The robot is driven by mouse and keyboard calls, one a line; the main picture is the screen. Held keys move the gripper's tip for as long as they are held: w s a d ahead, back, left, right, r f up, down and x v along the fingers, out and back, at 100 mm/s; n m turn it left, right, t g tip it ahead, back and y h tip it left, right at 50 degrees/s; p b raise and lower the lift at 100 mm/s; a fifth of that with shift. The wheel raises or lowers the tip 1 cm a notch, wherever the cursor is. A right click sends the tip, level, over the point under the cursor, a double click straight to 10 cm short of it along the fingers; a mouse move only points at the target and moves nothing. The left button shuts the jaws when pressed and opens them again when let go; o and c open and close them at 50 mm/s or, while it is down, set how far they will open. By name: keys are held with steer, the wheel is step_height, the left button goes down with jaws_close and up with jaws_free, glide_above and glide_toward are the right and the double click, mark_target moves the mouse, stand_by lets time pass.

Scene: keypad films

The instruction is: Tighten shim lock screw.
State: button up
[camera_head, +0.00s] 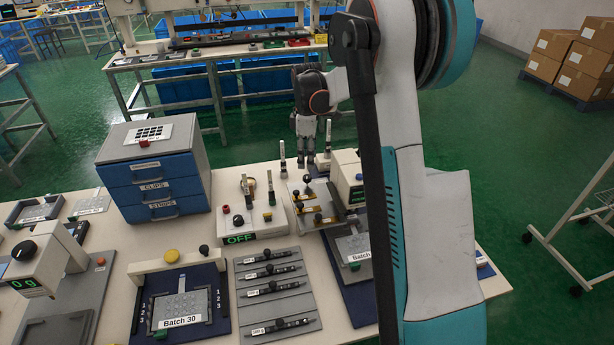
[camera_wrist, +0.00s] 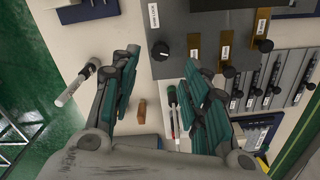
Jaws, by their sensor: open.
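My gripper (camera_head: 306,160) is open and empty, pointing down above the far part of the table. The gap in height cannot be told. Brass strips (camera_wrist: 195,45) with white labels lie on the fixture, and a second black knob (camera_wrist: 264,45) is at its right. The fixture (camera_head: 331,214) also shows in the head view, partly behind my arm. Which knob is the shim lock screw cannot be told.
Upright handled tools (camera_head: 283,155) stand close to my gripper. One tool (camera_wrist: 172,108) shows between the fingers.

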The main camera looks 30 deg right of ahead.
mark_target(307, 177)
step_height(307, 177, down, 7)
steer(key=shift+f+b, duration=0.1)
steer(key=shift+b, duration=0.7)
steer(key=shift+c, duration=0.2)
jaws_close()
